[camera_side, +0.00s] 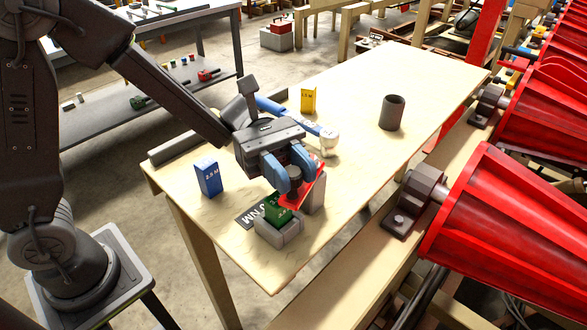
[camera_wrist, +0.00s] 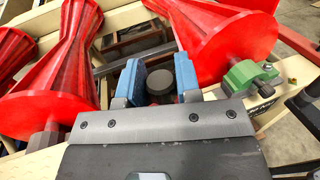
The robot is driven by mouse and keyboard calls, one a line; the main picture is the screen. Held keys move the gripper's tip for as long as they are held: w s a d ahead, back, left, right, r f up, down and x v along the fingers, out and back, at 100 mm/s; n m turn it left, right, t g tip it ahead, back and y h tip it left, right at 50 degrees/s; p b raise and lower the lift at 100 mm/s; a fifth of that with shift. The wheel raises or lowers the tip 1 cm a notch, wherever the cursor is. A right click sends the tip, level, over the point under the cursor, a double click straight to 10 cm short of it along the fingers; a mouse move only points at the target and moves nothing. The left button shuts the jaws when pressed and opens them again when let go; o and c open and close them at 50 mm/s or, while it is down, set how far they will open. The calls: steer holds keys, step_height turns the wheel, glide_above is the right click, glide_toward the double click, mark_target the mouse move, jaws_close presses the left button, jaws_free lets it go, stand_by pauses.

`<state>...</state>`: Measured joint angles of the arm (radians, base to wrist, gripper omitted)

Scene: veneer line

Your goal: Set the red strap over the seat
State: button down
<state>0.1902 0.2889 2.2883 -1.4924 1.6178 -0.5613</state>
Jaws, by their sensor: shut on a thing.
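My gripper (camera_side: 296,177) has its two blue fingers closed around a dark round knob, which shows between them in the wrist view (camera_wrist: 160,88). The red strap (camera_side: 305,192) is under the knob, tilted, at the fingertips. It is close above a green part (camera_side: 277,210) on a grey block (camera_side: 278,232), with another grey block (camera_side: 317,197) behind. I cannot tell which of these is the seat, or whether the strap touches either.
On the wooden table (camera_side: 365,80) stand a blue box (camera_side: 207,177), a yellow box (camera_side: 308,100) and a dark cup (camera_side: 392,112). A black lettered plate (camera_side: 250,213) lies left of the green part. Large red rollers (camera_side: 510,225) line the right. The far table is mostly clear.

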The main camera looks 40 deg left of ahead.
steer(key=shift+s+a+m+g+y, duration=0.1)
steer(key=shift+a+m+g+y, duration=0.3)
steer(key=shift+m+g, duration=0.4)
steer(key=shift+a+m+g+y, duration=0.35)
steer(key=shift+m+g+y, duration=0.1)
steer(key=shift+g, duration=0.55)
steer(key=shift+s+a+m+g+y, duration=0.1)
steer(key=shift+a+m+g+y, duration=0.3)
steer(key=shift+m+g, duration=0.4)
steer(key=c, duration=0.8)
jaws_free()
steer(key=shift+w, duration=0.1)
steer(key=v, duration=0.7)
steer(key=shift+a, duration=0.2)
steer(key=shift+w, duration=0.1)
